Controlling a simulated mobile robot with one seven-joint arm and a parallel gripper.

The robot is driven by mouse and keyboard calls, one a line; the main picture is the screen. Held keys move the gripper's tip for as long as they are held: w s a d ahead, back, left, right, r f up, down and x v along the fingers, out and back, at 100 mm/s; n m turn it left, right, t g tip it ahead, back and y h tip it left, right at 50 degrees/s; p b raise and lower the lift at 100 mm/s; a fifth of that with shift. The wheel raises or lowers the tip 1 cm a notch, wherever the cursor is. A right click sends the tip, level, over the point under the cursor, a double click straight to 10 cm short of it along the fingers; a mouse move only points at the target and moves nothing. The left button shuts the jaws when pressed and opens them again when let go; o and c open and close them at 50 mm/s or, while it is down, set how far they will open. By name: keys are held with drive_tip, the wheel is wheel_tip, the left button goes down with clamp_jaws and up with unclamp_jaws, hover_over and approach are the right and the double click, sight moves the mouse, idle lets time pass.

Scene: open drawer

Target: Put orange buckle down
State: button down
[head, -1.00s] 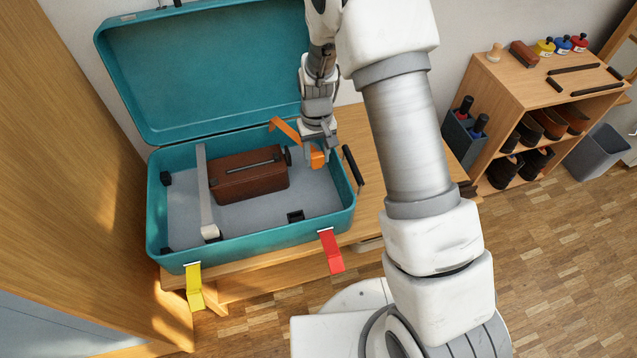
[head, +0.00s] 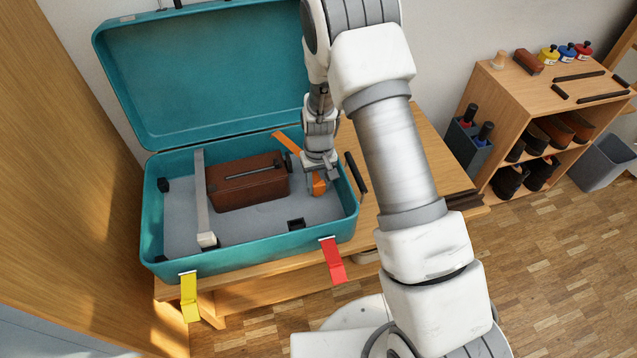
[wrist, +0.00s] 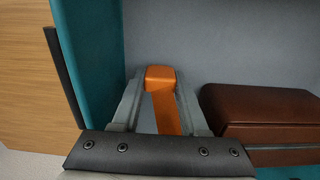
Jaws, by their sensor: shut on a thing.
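The orange buckle (head: 319,186) is held by my gripper (head: 318,178) inside the right part of the open teal suitcase (head: 150,232). In the head view an orange strap piece (head: 288,142) shows just left of my wrist; the parts between are hidden by the gripper. In the wrist view the orange buckle (wrist: 160,78) sits between the two grey fingers of my gripper (wrist: 160,100), which are shut on it. Its orange band runs back toward the palm. Whether the buckle touches the suitcase floor I cannot tell.
A brown leather box (head: 240,190) lies in the suitcase, left of my gripper. A pale strap (head: 200,190) crosses the suitcase left of it. Yellow (head: 190,298) and red (head: 333,262) tabs hang at the front.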

drive_tip(key=shift+f, duration=0.45)
drive_tip(key=shift+c, duration=2.1)
unclamp_jaws()
